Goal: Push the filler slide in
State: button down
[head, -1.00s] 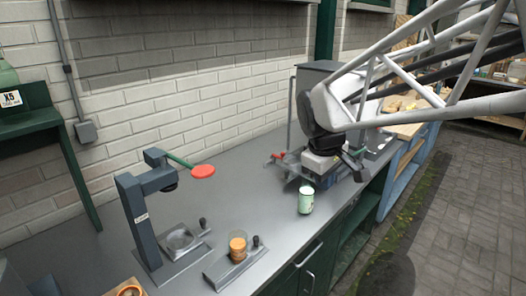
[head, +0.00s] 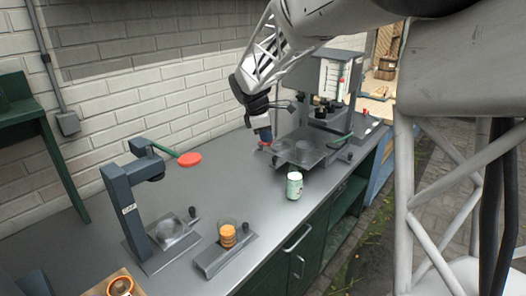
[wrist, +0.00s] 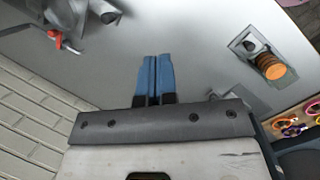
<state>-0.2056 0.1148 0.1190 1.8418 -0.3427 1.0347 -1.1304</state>
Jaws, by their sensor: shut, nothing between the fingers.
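The machine (head: 322,85) at the back right of the bench has flat metal plates (head: 300,152) at its front, one with a round shape on it. Nearer, a metal slide (head: 212,262) with a black knob carries a clear cup of orange discs (head: 227,236); the cup also shows in the wrist view (wrist: 270,66). I cannot tell which of these is the filler slide. My gripper (head: 264,135) is just left of the machine, above the bench. Its blue fingers (wrist: 153,80) are shut and empty, pointing at bare bench in the wrist view.
A pale green can (head: 294,186) stands before the machine. A red part (wrist: 54,35) is at upper left in the wrist view. The middle bench (head: 210,190) is clear.

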jog(key=w+a+f+n, duration=0.4)
jog(key=w+a+f, duration=0.1)
jog(key=w, duration=0.5)
jog(key=shift+a+f+h, duration=0.2)
jog(key=shift+f+h, duration=0.05)
jog(key=shift+h, duration=0.15)
send_over(272, 165)
jog(key=a, duration=0.2)
jog(key=shift+s+f, duration=0.2)
jog(key=shift+f, duration=2.2)
jog(key=shift+s+f, duration=0.2)
jog(key=shift+f, duration=2.15)
jog(key=shift+d, duration=0.1)
jog(key=shift+w, duration=0.1)
